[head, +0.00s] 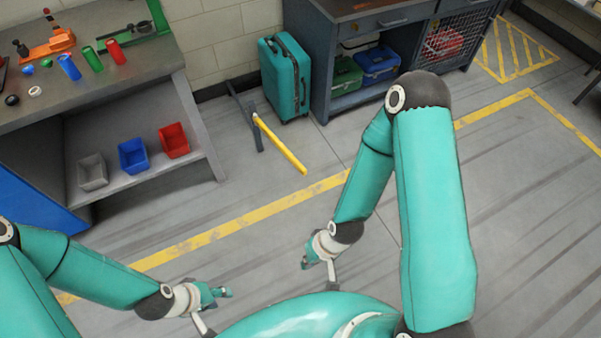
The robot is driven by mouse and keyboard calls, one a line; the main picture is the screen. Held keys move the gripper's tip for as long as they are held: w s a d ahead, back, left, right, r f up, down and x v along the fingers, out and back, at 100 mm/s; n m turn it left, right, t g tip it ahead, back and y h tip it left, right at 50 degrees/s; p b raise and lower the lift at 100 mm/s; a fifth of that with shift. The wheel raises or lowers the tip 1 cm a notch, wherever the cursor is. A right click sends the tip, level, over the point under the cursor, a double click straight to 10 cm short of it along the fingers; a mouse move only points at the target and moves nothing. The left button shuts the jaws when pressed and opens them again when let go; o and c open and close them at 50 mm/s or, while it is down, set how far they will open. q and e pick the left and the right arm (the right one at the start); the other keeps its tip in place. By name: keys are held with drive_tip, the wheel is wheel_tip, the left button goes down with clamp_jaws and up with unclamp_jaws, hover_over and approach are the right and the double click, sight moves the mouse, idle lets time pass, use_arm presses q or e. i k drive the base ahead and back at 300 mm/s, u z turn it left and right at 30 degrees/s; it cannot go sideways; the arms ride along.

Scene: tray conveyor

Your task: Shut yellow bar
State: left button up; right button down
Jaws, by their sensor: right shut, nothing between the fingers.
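The yellow bar (280,145) is at the middle of the head view, beyond the yellow floor line. One end meets a dark grey post or frame (240,107) near the wall; the other end points out toward me and to the right, free of anything. My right gripper (305,264) is shut and empty, low in the view and well short of the bar's free end. My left gripper (228,293) is further left and lower, far from the bar. It is small in the view, and its finger gap cannot be made out.
A teal suitcase (286,78) stands just right of the post. A grey workbench (140,85) with tools and small bins is at the left. A dark cabinet (322,60) is at the back right. The floor (230,260) between me and the bar is clear.

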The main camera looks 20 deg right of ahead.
sight(300, 168)
drive_tip(key=u, duration=0.1)
drive_tip(key=i, duration=1)
drive_tip(key=z, duration=0.1)
